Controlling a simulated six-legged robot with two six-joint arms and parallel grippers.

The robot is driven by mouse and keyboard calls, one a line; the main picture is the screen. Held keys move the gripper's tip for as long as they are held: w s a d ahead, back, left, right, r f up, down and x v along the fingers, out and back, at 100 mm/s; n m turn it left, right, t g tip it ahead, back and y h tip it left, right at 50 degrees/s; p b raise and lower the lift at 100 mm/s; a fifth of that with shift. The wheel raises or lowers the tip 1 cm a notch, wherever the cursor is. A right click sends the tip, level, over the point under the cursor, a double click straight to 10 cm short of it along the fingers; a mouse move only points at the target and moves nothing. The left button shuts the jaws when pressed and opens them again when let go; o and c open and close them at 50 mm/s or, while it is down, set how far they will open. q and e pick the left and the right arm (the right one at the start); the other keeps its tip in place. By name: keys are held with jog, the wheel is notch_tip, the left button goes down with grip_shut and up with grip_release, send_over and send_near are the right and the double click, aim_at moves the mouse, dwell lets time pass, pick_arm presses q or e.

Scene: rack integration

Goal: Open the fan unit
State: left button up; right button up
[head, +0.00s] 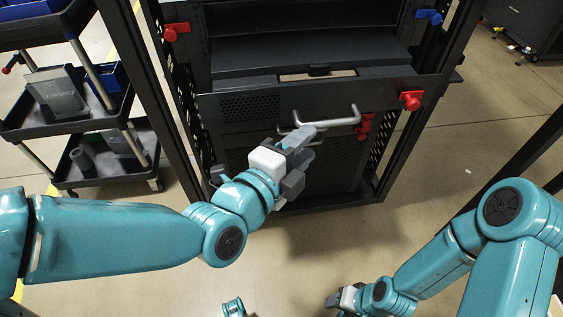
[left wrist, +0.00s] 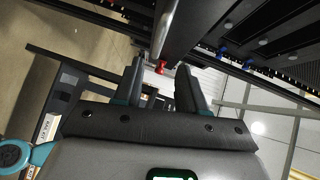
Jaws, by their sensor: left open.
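The fan unit (head: 375,93) is a dark panel across the rack, with a perforated grille on its left and a silver bar handle (head: 338,122) on its front. My left gripper (head: 312,143) is open just in front of the handle, overlapping its left part. In the left wrist view the two dark fingers (left wrist: 160,78) stand apart, and a silver bar (left wrist: 164,28) shows beyond their tips, in line with the gap. I cannot tell whether they touch it. My right gripper (head: 342,299) is low, away from the rack; its jaws are too small to judge.
Red knobs sit at the rack's upper left (head: 176,31) and the panel's right end (head: 411,100); a blue knob (head: 430,16) is at upper right. A dark cart (head: 60,125) with bins stands left. Floor in front of the rack is clear.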

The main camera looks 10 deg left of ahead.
pick_arm(q)
jog(key=f+b+v, duration=0.1)
jog(key=b+v, duration=0.4)
jog(key=v, duration=0.1)
jog(key=shift+s+r, duration=0.25)
jog(key=shift+r, duration=0.1)
jog(key=shift+a, duration=0.1)
